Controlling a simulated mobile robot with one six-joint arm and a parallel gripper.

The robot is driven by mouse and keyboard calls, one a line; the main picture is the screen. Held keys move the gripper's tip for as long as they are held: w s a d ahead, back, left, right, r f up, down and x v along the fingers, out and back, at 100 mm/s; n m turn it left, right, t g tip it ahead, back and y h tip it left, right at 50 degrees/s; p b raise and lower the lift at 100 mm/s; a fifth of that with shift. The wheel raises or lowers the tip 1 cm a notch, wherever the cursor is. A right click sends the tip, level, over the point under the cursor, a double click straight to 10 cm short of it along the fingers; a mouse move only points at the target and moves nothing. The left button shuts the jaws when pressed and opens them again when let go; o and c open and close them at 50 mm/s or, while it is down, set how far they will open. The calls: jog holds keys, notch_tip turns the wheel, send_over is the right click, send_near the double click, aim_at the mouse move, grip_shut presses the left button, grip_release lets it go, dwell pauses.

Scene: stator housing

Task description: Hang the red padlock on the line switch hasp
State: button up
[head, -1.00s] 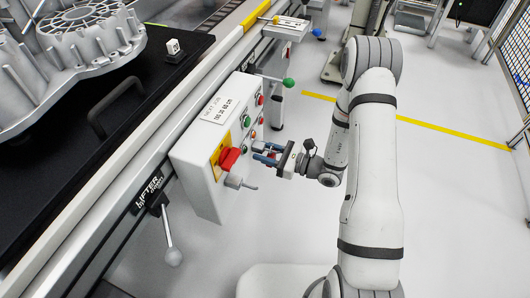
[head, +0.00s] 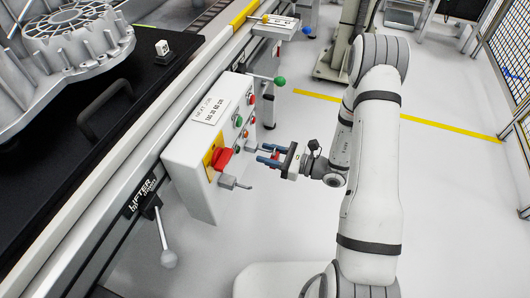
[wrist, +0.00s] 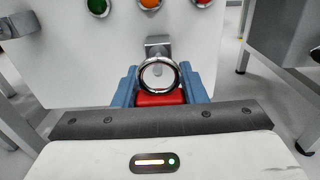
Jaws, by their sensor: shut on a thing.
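My gripper (head: 264,154) is just off the front of the white control box, its two blue fingers pointing at it. In the wrist view my gripper (wrist: 159,80) is shut on the red padlock (wrist: 160,98); the padlock's round chrome shackle stands up from the body. Behind the shackle, a metal peg (wrist: 157,43) projects from the panel below the buttons; I cannot tell whether the shackle is clear of it. In the head view the red rotary switch (head: 221,159) sits on a yellow plate, with a grey hasp-like fitting (head: 230,182) just below right of it.
The control box (head: 190,150) hangs on the conveyor's side rail and carries several coloured buttons.

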jog(key=shift+r+v, duration=0.1)
jog(key=shift+v, duration=1.45)
jog(key=shift+r+v, duration=0.15)
jog(key=shift+v, duration=1.4)
